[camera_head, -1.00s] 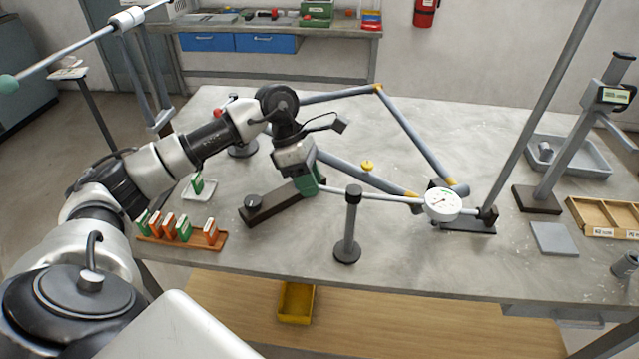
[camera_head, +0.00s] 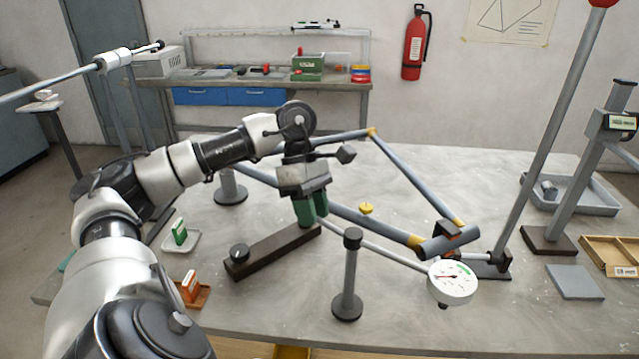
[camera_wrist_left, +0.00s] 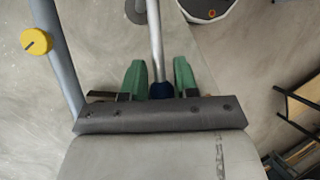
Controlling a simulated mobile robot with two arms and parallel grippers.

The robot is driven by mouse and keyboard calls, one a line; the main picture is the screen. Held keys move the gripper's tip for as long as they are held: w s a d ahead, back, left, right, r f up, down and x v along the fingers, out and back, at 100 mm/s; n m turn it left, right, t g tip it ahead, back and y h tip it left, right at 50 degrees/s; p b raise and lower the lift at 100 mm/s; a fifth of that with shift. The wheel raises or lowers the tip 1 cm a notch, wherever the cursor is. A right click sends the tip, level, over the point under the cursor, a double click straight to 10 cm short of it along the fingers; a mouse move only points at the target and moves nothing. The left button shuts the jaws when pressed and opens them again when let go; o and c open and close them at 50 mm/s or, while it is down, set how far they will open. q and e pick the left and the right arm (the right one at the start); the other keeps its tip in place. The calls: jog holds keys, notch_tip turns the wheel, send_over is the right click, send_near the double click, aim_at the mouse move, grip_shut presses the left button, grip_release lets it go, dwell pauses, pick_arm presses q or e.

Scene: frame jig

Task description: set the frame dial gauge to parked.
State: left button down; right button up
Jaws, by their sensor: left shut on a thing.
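The white round dial gauge (camera_head: 452,282) has a red needle and a green mark. It sits at the right end of a thin grey rod (camera_head: 385,250), in front of a dark base plate (camera_head: 490,268). My left gripper (camera_head: 311,212) has green fingers and is shut on the rod's other end. The left wrist view shows a dark blue grip (camera_wrist_left: 161,90) on the rod between the fingers, and part of the gauge (camera_wrist_left: 207,8) at the top edge. The blue-grey frame (camera_head: 345,214) with yellow joints lies behind the rod. My right gripper is out of view.
A short dark-capped post (camera_head: 348,280) stands just in front of the rod. A dark bar with a knob (camera_head: 270,250) lies below my gripper. A tall slanted rod (camera_head: 545,130) rises at the right. Bare tabletop lies around the post.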

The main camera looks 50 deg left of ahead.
pick_arm(q)
jog(key=shift+r, duration=0.15)
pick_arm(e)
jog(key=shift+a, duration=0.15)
pick_arm(q)
jog(key=c, duration=1.2)
grip_release()
jog(key=shift+w, duration=0.1)
jog(key=shift+o, duration=0.2)
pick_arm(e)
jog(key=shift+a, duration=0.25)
pick_arm(q)
jog(key=p+v, duration=0.2)
jog(key=v, duration=0.8)
jog(key=shift+a+r+p, duration=0.2)
jog(key=shift+r+p, duration=0.15)
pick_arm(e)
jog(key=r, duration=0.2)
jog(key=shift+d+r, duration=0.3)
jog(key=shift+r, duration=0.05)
pick_arm(q)
jog(key=shift+w+f, duration=0.1)
